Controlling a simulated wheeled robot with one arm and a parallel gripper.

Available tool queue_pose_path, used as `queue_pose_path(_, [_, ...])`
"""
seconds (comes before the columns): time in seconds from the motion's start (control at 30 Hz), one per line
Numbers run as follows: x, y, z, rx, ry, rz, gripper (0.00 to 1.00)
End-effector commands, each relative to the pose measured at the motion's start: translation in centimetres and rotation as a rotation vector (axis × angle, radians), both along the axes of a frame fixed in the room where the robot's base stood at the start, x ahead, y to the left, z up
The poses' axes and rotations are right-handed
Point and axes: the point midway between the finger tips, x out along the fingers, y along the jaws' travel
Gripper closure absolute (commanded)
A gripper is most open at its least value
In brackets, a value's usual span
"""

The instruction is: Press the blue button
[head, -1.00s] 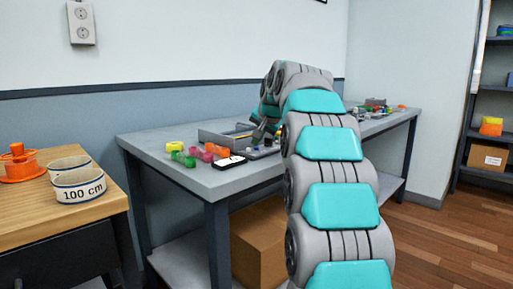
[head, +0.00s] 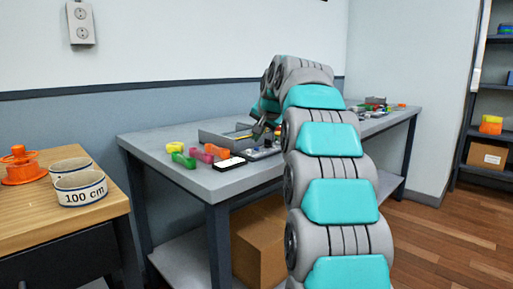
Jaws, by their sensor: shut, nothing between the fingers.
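My gripper (head: 259,130) is small in view, above the grey workbench (head: 170,142), beside the shallow grey tray (head: 214,136). It is shut and points down, with nothing visible between its fingers. A dark, panel-like item (head: 262,153) lies on the bench just below it and is partly covered by my arm. I cannot make out a blue button; it may be hidden behind my gripper and arm or too small to tell. I cannot tell whether the fingertips touch anything.
Small yellow, green and pink pieces (head: 205,154) and a black-edged white device (head: 229,164) lie near the bench's front left. More clutter (head: 375,106) is at its far end.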

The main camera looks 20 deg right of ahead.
Motion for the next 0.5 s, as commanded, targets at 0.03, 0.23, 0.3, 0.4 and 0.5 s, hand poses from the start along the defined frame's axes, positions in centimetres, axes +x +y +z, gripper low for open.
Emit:
queue_pose_path(0.03, [0.0, 0.0, 0.4, -0.001, -0.001, -0.001, 1.00])
queue_pose_path(0.23, [0.0, 0.0, 2.3, -0.001, -0.002, -0.001, 1.00])
queue_pose_path(0.3, [0.0, 0.0, 3.0, -0.001, -0.002, -0.001, 1.00])
queue_pose_path(0.4, [0.0, 0.0, 3.9, -0.001, -0.003, -0.001, 1.00])
queue_pose_path(0.5, [0.0, 0.0, 4.7, -0.001, -0.002, -0.001, 1.00])
